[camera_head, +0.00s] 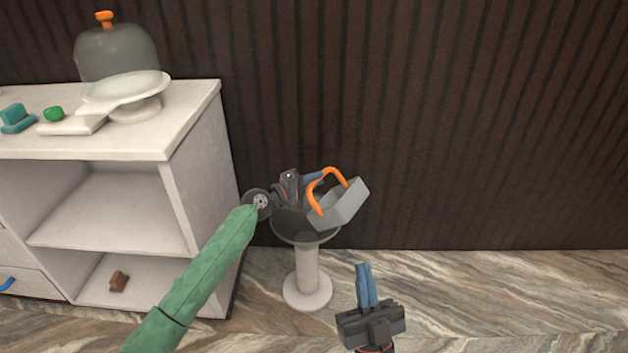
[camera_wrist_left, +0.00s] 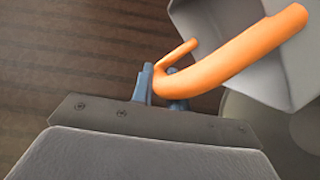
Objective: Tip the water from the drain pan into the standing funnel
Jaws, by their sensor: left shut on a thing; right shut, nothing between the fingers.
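The drain pan (camera_head: 345,205) is a grey box with an orange handle (camera_head: 328,172). My left gripper (camera_head: 316,177) is shut on this handle, and the left wrist view shows its blue fingers at the handle (camera_wrist_left: 235,55). The pan is tilted above the standing funnel (camera_head: 300,232), which has a wide round bowl on a pale pedestal. The pan and gripper hide part of the bowl. I cannot see any water. My right gripper (camera_head: 365,286) is shut and empty, low in front of the funnel and to its right.
A white counter with shelves (camera_head: 190,150) stands to the left of the funnel. On it are a glass dome (camera_head: 117,52) over a cake stand and small green items. A brown object (camera_head: 119,281) lies on the low shelf. The marbled floor at the right is clear.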

